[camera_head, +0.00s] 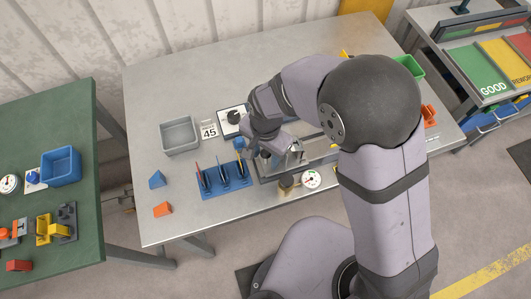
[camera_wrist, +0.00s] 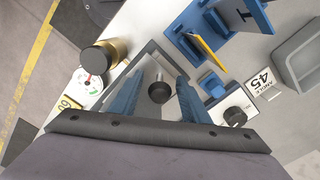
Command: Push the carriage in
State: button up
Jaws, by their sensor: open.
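The panel bender (camera_head: 297,158) is a grey metal frame on the steel table, partly hidden behind my arm in the head view. A dark round knob on a pale post (camera_wrist: 159,92) stands within its grey frame (camera_wrist: 176,60) in the wrist view. It seems to be the carriage's handle, but I cannot tell for sure. My gripper (camera_wrist: 160,76) is open, with its blue fingers on either side of the knob and visible gaps to both. In the head view my gripper (camera_head: 268,153) is over the left end of the bender.
A blue tool rack (camera_head: 228,185) stands left of the bender, with an angle card marked 45 (camera_head: 209,130) and a grey bin (camera_head: 180,136) behind. A brass-coloured cylinder (camera_head: 286,183) and a dial gauge (camera_head: 311,179) stand close in front.

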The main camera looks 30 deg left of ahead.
aim_at(292, 154)
jog(key=shift+f, duration=0.1)
grip_shut()
jog(key=w+d, duration=0.5)
jog(key=w, duration=0.1)
jog(key=shift+d, duration=0.4)
grip_release()
jog(key=shift+s, duration=0.1)
jog(key=shift+r, duration=0.2)
jog(key=shift+r+b, duration=0.95)
jog(key=shift+r, duration=2.55)
